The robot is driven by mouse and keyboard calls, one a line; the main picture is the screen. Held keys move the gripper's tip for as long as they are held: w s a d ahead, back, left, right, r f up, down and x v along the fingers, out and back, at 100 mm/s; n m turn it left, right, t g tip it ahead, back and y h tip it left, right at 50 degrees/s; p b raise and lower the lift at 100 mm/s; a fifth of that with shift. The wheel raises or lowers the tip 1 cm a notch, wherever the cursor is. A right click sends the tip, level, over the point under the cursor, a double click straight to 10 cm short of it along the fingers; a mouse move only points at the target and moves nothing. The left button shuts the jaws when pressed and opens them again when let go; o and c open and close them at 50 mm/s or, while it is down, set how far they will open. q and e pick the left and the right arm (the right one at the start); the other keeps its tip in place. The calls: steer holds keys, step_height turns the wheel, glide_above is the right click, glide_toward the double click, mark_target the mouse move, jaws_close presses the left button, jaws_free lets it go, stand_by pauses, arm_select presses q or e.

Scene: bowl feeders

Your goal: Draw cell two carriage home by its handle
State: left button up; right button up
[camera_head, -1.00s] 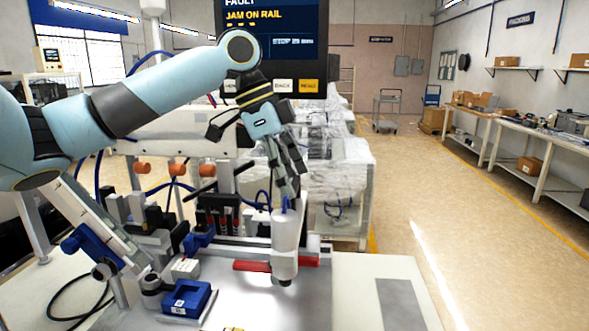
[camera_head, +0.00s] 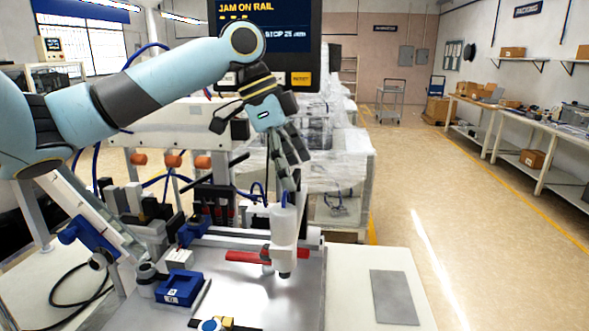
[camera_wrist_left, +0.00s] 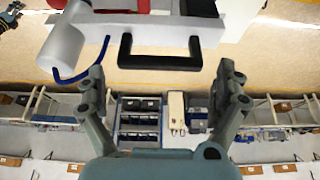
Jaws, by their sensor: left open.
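A black U-shaped handle (camera_wrist_left: 160,63) shows in the left wrist view, fixed to the edge of a white carriage body (camera_wrist_left: 213,30). My left gripper (camera_wrist_left: 163,80) is open and empty, with one finger on each side of the handle's width, apart from it. In the head view my left gripper (camera_head: 288,180) points down just above and behind a white cylinder (camera_head: 284,228). The handle cannot be made out in the head view. The cylinder (camera_wrist_left: 62,50) with its blue tube also shows in the wrist view.
A red bar (camera_head: 245,256) lies beside the cylinder over a metal plate. A blue block (camera_head: 183,287) stands at the front left. A screen (camera_head: 265,30) reads "JAM ON RAIL" behind my arm. Wrapped machines (camera_head: 335,165) stand behind; the floor to the right is open.

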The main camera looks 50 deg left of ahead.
arm_select(q)
steer(key=v, duration=0.7)
steer(key=shift+w+d, duration=0.1)
stand_by(0.4)
